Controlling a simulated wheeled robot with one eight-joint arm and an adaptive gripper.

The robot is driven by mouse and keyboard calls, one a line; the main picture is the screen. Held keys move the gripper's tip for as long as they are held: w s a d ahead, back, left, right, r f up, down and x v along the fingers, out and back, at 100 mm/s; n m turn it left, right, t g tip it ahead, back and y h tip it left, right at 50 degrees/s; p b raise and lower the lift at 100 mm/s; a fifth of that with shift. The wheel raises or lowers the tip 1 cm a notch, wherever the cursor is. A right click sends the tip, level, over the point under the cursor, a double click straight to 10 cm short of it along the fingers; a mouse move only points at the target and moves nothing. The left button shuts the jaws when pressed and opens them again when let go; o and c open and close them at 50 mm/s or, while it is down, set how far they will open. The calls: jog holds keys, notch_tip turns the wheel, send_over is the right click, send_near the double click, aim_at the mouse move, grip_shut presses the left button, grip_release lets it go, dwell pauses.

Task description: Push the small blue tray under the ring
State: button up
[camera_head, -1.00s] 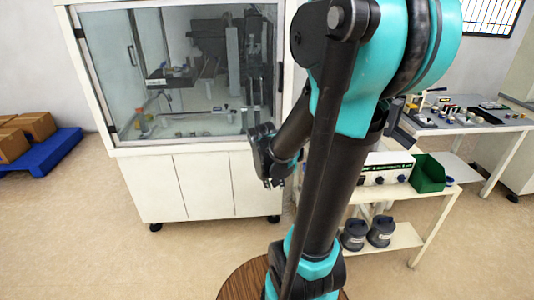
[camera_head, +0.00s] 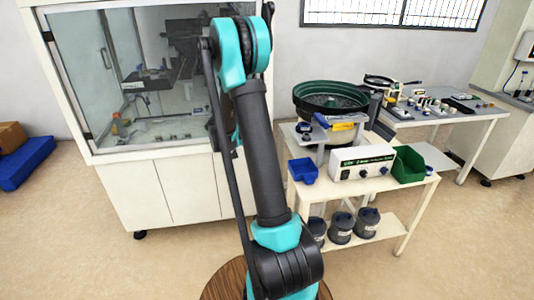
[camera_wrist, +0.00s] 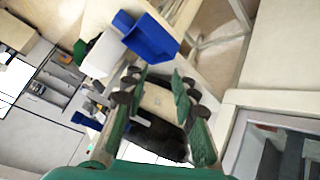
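The small blue tray (camera_head: 303,172) sits on the left end of the top of a cream cart, left of a white control box. In the wrist view the blue tray (camera_wrist: 152,40) shows at the top, beyond my fingertips and apart from them. My gripper (camera_wrist: 160,82) is open, with green finger pads apart and nothing held between them. In the head view my arm hides most of it in front of the cabinet. I cannot clearly pick out a separate ring; a dark green round bowl feeder (camera_head: 331,97) stands above and behind the tray.
The control box (camera_head: 362,163) and a green bin (camera_head: 408,164) share the cart top (camera_head: 338,189). Several grey pots (camera_head: 341,228) stand on its lower shelf. A glass-fronted cabinet (camera_head: 170,188) is at the left. A workbench (camera_head: 450,112) stands at the back right.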

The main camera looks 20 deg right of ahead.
aim_at(304, 172)
jog(key=w+d+f+m+g+h, duration=0.2)
jog(key=w+d+f+m+h, duration=0.2)
jog(key=w+d+f+m, duration=0.1)
jog(key=shift+w+d+f+m+g, duration=0.15)
jog(key=shift+w+f+m+g, duration=0.25)
jog(key=shift+w+m, duration=0.6)
jog(key=shift+f, duration=0.1)
jog(key=x, duration=1.7)
jog(key=shift+w+d+f, duration=0.1)
jog(key=shift+d+f, duration=0.05)
jog(key=shift+f, duration=0.1)
jog(key=shift+c, duration=0.2)
grip_shut()
